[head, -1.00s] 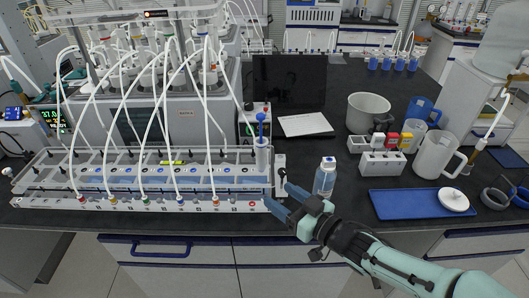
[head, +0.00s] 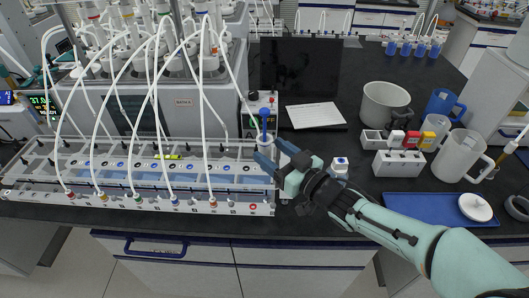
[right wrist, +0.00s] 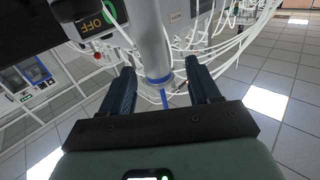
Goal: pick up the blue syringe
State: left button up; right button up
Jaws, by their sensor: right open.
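The blue syringe (head: 265,122) stands upright at the right end of the clear rack (head: 100,172), with its blue plunger on top. My right gripper (head: 270,153) is at the syringe, its blue fingers open and reaching in from the right across the barrel. In the right wrist view, a pale barrel with a blue ring (right wrist: 159,81) lies between the two spread fingers of my right gripper (right wrist: 160,66), with a gap visible at the right finger. The lower barrel is partly hidden in the head view. My left gripper is out of view.
White tubes (head: 155,100) arch over the rack to the left. A capped bottle (head: 340,163) stands behind my right forearm, mostly hidden. A white block with coloured caps (head: 398,163), a blue tray (head: 425,208) and a white jug (head: 458,155) stand to the right.

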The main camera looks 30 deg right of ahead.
jog(key=x, duration=0.6)
jog(key=shift+d+r, duration=0.1)
jog(key=shift+d, duration=0.2)
jog(key=c, duration=1.1)
jog(key=shift+o, duration=0.2)
notch_tip(320, 180, up, 10)
jog(key=p, duration=0.3)
notch_tip(320, 180, up, 10)
jog(key=p, duration=0.6)
send_over(260, 109)
jog(key=w, duration=0.2)
jog(key=shift+s+d, duration=0.15)
jog(key=shift+s, duration=0.1)
